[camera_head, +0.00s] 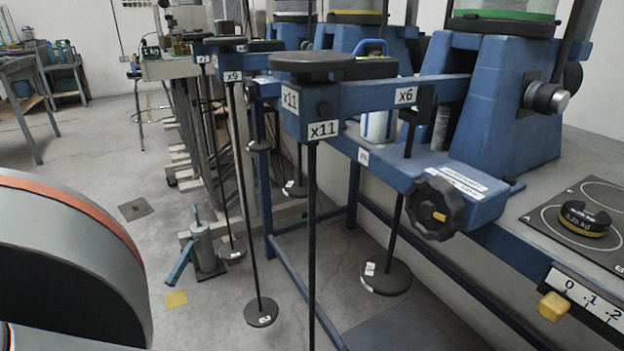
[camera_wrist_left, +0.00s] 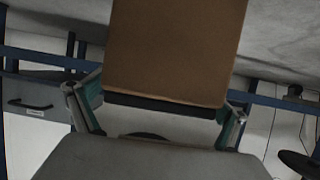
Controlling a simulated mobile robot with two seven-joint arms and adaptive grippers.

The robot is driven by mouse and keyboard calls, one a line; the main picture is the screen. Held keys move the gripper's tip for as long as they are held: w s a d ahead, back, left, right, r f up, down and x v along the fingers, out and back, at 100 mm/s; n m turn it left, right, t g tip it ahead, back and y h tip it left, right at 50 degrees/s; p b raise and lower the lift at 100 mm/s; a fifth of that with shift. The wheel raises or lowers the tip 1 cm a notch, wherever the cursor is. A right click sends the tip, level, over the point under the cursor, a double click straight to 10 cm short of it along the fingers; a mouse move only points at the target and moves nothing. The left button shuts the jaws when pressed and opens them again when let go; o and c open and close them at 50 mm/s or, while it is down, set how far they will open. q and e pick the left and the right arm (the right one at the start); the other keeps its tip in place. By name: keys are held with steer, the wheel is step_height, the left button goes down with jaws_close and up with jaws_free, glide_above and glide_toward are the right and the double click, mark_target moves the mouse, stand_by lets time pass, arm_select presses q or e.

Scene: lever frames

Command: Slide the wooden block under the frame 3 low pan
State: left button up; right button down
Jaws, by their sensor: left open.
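The wooden block (camera_wrist_left: 175,50) is a plain brown slab filling the upper middle of the left wrist view. My left gripper (camera_wrist_left: 160,106) is open, with a finger at each side of the block's lower edge; I cannot tell whether they touch it. The block and this gripper do not show in the head view. Dark round pans hang on rods in the head view: one at right centre (camera_head: 386,278), one lower (camera_head: 261,312) and one farther back (camera_head: 231,250). No readable label shows which belongs to frame 3. My right gripper is not in view.
Blue lever frames carry x11 (camera_head: 324,130) and x6 (camera_head: 405,95) labels. A black knob (camera_head: 434,209) sticks out in front. A dark weight (camera_head: 585,219) sits on the bench at right. A grey pump-like device (camera_head: 204,248) stands on the floor. Open floor lies left of the frames.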

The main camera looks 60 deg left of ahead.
arm_select(q)
steer(key=v, duration=1.2)
stand_by(0.3)
